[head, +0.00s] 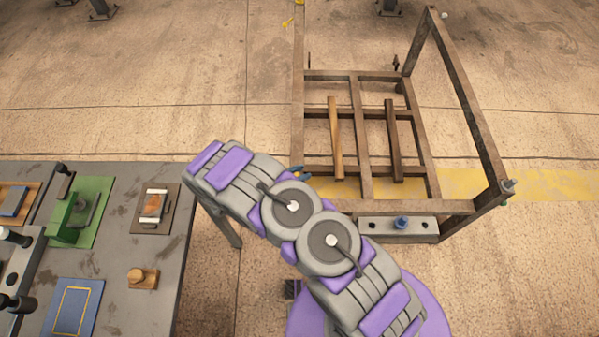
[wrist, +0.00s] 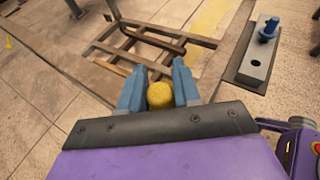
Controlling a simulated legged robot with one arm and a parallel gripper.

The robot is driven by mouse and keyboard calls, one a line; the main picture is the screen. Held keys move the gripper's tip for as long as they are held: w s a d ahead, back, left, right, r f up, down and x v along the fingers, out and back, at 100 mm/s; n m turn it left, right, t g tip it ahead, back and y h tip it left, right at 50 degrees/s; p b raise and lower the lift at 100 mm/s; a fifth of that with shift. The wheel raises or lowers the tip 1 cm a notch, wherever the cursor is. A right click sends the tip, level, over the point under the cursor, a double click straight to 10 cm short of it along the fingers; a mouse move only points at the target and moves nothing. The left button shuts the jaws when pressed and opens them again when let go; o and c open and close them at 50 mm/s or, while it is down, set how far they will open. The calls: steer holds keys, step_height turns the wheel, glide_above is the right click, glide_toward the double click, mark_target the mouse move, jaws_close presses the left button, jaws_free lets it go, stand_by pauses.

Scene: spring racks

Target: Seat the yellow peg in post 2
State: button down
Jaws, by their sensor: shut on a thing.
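In the wrist view my gripper (wrist: 159,80) has its two blue-grey fingers shut on the yellow peg (wrist: 160,95). The peg's rounded yellow end shows between the fingers; its other end is hidden. No label shows which is post 2.
The brown metal rack (head: 360,208) has low crossbars and a tall slanted frame at right. A grey workbench (head: 120,185) at left carries a green fixture (head: 82,210), a blue mat (head: 73,305) and a wooden block (head: 143,278). Open floor lies beyond.

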steer(key=shift+f+b, duration=0.35)
steer(key=shift+f, duration=0.9)
steer(key=c, duration=0.7)
jaws_free()
steer(key=p+v, duration=0.2)
steer(key=v, duration=1)
steer(key=shift+a+f, duration=0.1)
steer(key=shift+f, duration=0.1)
steer(key=shift+w, duration=0.1)
